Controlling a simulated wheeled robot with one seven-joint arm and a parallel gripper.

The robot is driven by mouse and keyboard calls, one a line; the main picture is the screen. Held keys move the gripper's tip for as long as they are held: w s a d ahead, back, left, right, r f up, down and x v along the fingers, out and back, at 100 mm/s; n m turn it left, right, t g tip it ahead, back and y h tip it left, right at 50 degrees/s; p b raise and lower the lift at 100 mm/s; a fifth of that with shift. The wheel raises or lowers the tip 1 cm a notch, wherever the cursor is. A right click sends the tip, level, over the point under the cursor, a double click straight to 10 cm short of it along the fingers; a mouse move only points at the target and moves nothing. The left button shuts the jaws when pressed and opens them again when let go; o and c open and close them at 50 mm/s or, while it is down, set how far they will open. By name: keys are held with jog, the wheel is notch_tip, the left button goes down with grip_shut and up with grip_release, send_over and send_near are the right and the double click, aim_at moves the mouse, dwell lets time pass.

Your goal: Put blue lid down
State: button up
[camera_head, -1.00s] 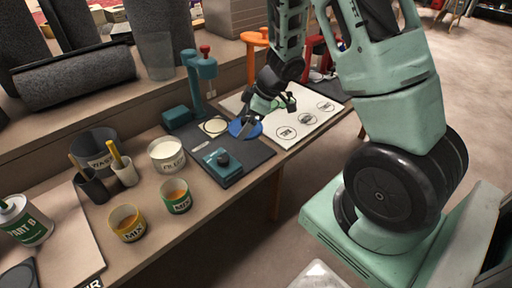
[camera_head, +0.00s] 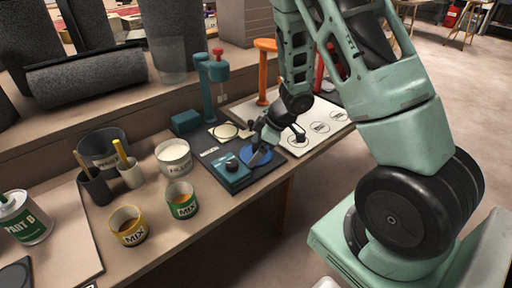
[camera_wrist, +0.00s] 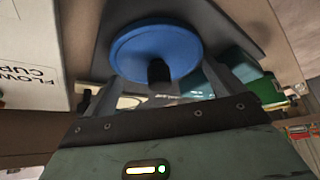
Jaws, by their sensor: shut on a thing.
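The blue lid (camera_head: 257,156) is a round disc with a dark knob, over the right part of the dark mat (camera_head: 276,161). My gripper (camera_head: 258,146) is above it, shut on its knob. In the wrist view the lid (camera_wrist: 155,45) fills the upper middle, with its knob between my fingers (camera_wrist: 158,75). Whether the lid touches the mat or is held just above it, I cannot tell. My gripper partly hides the lid in the head view.
A teal scale-like device (camera_head: 231,172) with a dark knob is just left of the lid. A teal stand (camera_head: 210,85) is behind. A white board with circles (camera_head: 318,125) lies to the right. Several cups and tins, including a white tin (camera_head: 173,157), stand left.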

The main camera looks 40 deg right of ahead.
jog(key=o, duration=0.6)
jog(key=p+v, duration=0.5)
jog(key=v, duration=0.7)
notch_tip(320, 180, up, 5)
jog(key=t+h, duration=0.2)
send_over(245, 155)
jog(key=s+a+r+m+h, duration=0.1)
jog(key=s+a+r+m, duration=0.15)
jog(key=a, duration=0.45)
jog(key=s+a+r+g, duration=0.2)
jog(key=s+a, duration=0.5)
jog(key=s, duration=0.4)
jog(key=s+a+r+g, duration=0.2)
jog(key=s+a+g, duration=0.2)
jog(key=s+a, duration=0.3)
jog(key=s, duration=0.5)
jog(key=shift+s+a+n+h, duration=0.15)
jog(key=shift+a+n+h, duration=0.05)
jog(key=shift+n+h, duration=0.2)
jog(key=shift+r, duration=0.1)
